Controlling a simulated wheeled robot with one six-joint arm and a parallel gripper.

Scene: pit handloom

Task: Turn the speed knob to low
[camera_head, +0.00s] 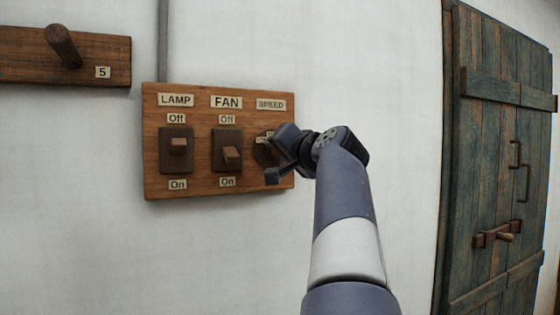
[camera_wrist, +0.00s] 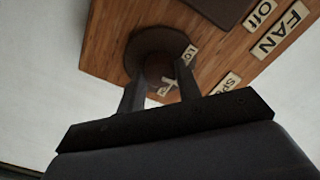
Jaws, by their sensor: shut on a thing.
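The speed knob (camera_head: 262,152) is a dark round knob under the SPEED label (camera_head: 271,104), at the right of a wooden switch board (camera_head: 200,192). My gripper (camera_head: 278,156) is at the knob and hides much of it in the head view. In the wrist view, the fingers of my gripper (camera_wrist: 160,82) stand on either side of the middle part of the knob (camera_wrist: 150,42) and are shut on it. A label starting with LO (camera_wrist: 190,54) shows at the rim of the knob. A pale mark lies between the fingers; I cannot read it.
A LAMP switch (camera_head: 176,160) and a FAN switch (camera_head: 227,160) sit left of the knob, with Off above and On below. A wooden peg (camera_head: 63,46) marked 5 is at upper left. A wooden door (camera_head: 500,150) is at right; bare wall lies between.

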